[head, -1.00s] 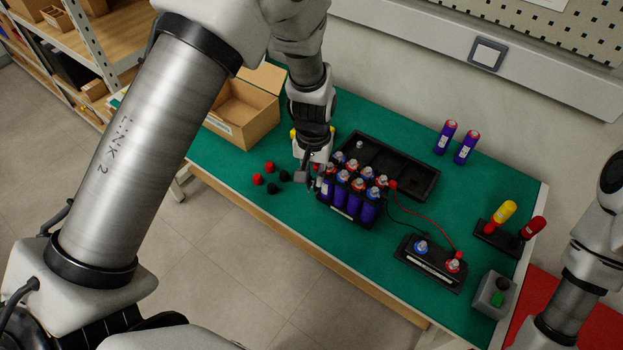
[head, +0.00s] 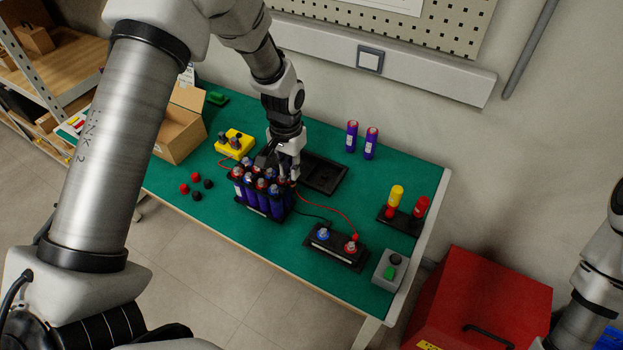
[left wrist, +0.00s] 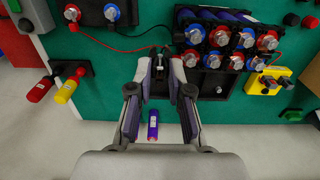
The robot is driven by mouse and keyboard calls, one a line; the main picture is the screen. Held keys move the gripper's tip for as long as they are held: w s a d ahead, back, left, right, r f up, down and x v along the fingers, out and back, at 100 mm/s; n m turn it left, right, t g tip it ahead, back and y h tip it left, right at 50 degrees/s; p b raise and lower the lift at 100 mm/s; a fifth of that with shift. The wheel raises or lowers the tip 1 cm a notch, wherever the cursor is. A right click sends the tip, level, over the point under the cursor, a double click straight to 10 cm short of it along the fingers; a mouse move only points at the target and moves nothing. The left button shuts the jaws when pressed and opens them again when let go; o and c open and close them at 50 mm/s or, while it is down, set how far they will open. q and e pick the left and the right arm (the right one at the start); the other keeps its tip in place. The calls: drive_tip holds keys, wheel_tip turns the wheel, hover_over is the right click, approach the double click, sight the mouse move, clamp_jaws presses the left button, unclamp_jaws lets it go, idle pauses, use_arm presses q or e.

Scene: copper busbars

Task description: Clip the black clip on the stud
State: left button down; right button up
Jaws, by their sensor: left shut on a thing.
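My left gripper (head: 287,175) is at the back right edge of the battery pack (head: 264,203), pointing down. In the left wrist view its fingers (left wrist: 161,75) are shut on the black clip (left wrist: 160,62), which shows as a small dark piece between the fingertips. The pack's cells carry silver studs, one of them the near corner stud (left wrist: 191,58), just right of the fingertips and apart from them. The clip's exact contact with any stud is hidden. My right gripper is out of view.
A black terminal block (head: 336,247) with red and black wires stands in front right. A black tray (head: 325,174) lies behind the pack, and a yellow box (head: 234,144) is at left. Two purple cells (head: 371,143) stand at the back. Loose caps (head: 196,195) lie front left.

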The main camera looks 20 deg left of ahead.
use_arm(q)
drive_tip(key=a+r+p, duration=0.2)
drive_tip(key=a+r, duration=0.1)
drive_tip(key=a, duration=0.3)
drive_tip(key=f+b, duration=0.2)
drive_tip(key=f, duration=0.1)
drive_tip(key=f+b, duration=0.2)
drive_tip(key=shift+d+f, duration=0.15)
drive_tip(key=shift+d, duration=0.2)
drive_tip(key=shift+a, duration=0.1)
drive_tip(key=shift+d+r+p, duration=0.25)
drive_tip(key=shift+p, duration=0.05)
drive_tip(key=shift+s, duration=0.1)
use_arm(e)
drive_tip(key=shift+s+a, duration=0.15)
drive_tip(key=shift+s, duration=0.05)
use_arm(q)
drive_tip(key=shift+a+f, duration=0.15)
drive_tip(key=shift+f, duration=0.1)
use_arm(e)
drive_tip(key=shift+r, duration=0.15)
